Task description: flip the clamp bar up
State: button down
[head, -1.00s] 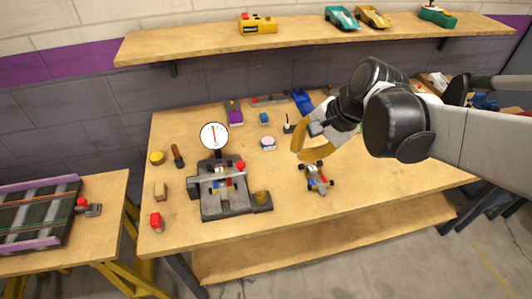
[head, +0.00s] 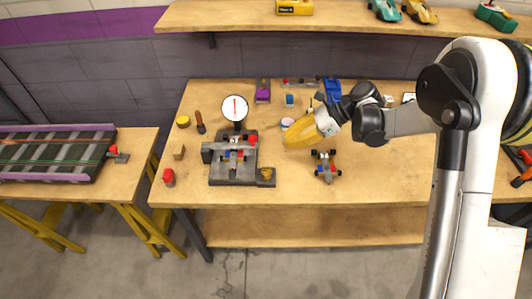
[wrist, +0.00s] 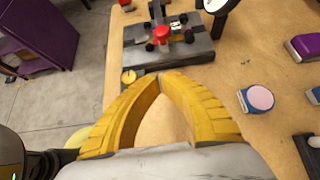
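The dark grey clamp fixture (head: 218,172) stands on the table left of my gripper, holding a small toy car (head: 233,160). The grey clamp bar (head: 218,147) lies across the fixture, down over the car, with a red knob (head: 253,138) at its right end. In the wrist view the red knob (wrist: 160,35) shows near the top, beyond my fingertips. My gripper (head: 288,144) is to the right of the fixture, apart from it. Its yellow fingers (wrist: 165,76) come together at the tips with nothing between them.
A round dial gauge (head: 235,110) rises behind the fixture. A second toy car (head: 325,166) stands on the table right of the fixture. A red block (head: 168,177) and a screwdriver (head: 200,123) lie left. A round-topped blue item (wrist: 258,99) is beside my gripper. The front table strip is mostly clear.

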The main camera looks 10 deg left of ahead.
jog(key=b+x, duration=0.3)
jog(key=x, duration=0.7)
jog(key=shift+w+r, duration=0.1)
dwell(0.4)
jog(key=shift+r+h+p, duration=0.4)
jog(key=shift+r+p, duration=0.3)
jog(key=shift+r, duration=0.15)
notch_tip(320, 180, up, 7)
jog(key=a+t+h+p, duration=0.1)
jog(key=h+p, duration=0.3)
jog(key=p, duration=0.2)
notch_tip(320, 180, up, 4)
jog(key=t+h+p, duration=0.1)
jog(key=h+p, duration=0.2)
jog(key=p, duration=0.1)
send_over(256, 156)
jog(key=s+a, duration=0.1)
jog(key=s+a+r+h+p, duration=0.3)
jog(key=a+r, duration=0.4)
jog(key=a, duration=0.4)
jog(key=shift+t, duration=0.4)
jog(key=shift+a, duration=0.25)
